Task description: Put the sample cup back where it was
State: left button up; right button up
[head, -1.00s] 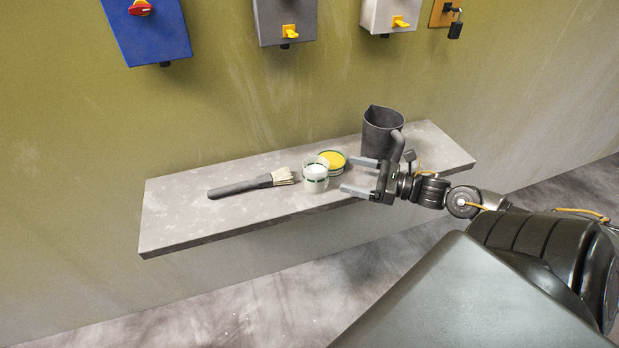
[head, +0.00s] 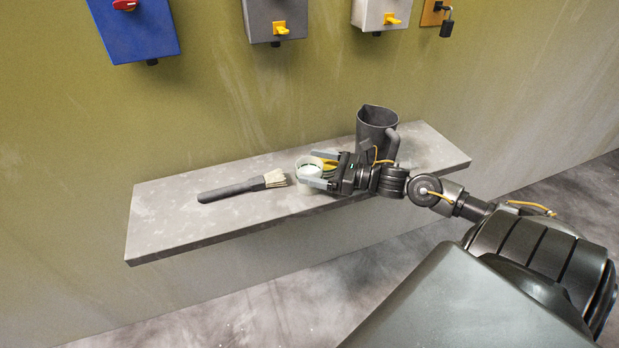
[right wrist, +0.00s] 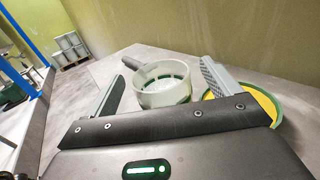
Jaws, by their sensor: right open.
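The sample cup (head: 309,167) is a small white cup with a green band, standing on the grey shelf (head: 160,222). My right gripper (head: 318,168) is open, with its fingers reaching to either side of the cup; in the head view they partly cover it. In the right wrist view the cup (right wrist: 163,86) stands upright between the two spread fingers (right wrist: 162,90), with visible gaps on both sides. My left gripper is not in view.
A yellow-topped, green-rimmed tin (right wrist: 262,102) stands close beside one finger. A brush (head: 240,187) lies left of the cup. A dark jug (head: 374,125) stands behind my right wrist. Switch boxes (head: 275,18) hang on the wall above.

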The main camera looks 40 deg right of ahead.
jog(key=shift+x, duration=0.95)
jog(key=c, duration=1.3)
jog(key=shift+r, duration=0.1)
